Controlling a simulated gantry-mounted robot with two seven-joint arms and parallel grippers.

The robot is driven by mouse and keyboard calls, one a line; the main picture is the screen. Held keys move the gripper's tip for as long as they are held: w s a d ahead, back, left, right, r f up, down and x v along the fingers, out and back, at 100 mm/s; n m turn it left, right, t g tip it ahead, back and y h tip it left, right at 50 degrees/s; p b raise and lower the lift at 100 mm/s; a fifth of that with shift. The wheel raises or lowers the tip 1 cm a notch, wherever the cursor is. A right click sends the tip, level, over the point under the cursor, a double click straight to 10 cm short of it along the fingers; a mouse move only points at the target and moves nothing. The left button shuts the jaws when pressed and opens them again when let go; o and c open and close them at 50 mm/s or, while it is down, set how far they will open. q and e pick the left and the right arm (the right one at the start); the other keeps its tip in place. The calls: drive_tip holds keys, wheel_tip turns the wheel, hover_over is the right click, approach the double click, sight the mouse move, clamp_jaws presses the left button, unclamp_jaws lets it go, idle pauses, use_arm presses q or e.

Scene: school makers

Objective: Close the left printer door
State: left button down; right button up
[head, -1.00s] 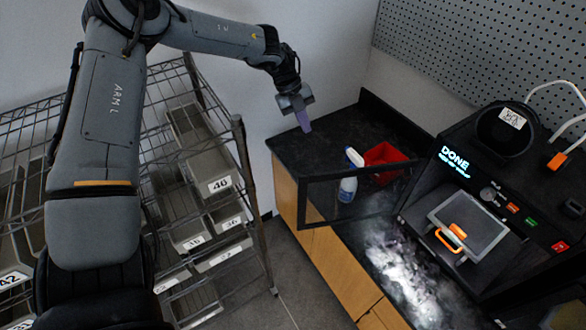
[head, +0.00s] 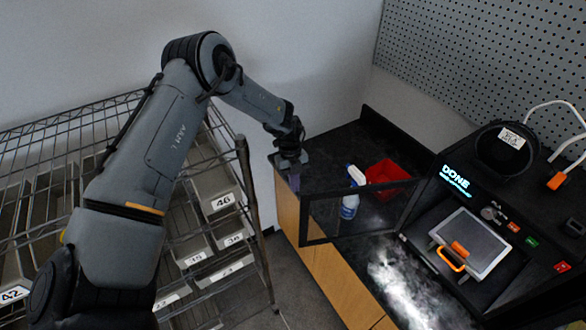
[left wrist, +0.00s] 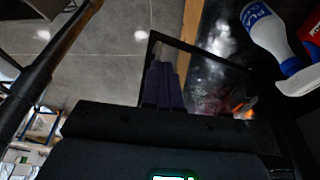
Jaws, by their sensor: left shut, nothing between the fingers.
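The left printer (head: 424,213) stands on the black counter at the right, with a lit "DONE" display. Its black-framed, see-through door (head: 304,222) is open and swung out to the left over the counter. My left gripper (head: 294,183) is shut and empty, fingers pointing down, just at the door's far-left upper corner. In the left wrist view the purple fingers (left wrist: 164,88) overlap the door frame (left wrist: 205,53); I cannot tell whether they touch. My right gripper is not in view.
A wire shelf (head: 247,190) with numbered grey bins stands at the left. A build plate with an orange handle (head: 451,259) sits in the printer.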

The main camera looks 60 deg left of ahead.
use_arm(q)
drive_tip(key=d, duration=0.1)
drive_tip(key=d+p, duration=0.1)
drive_tip(key=d, duration=0.2)
drive_tip(key=shift+s+f, duration=0.25)
drive_tip(key=shift+f, duration=0.15)
drive_tip(key=shift+s+p, duration=0.1)
drive_tip(key=shift+p, duration=0.2)
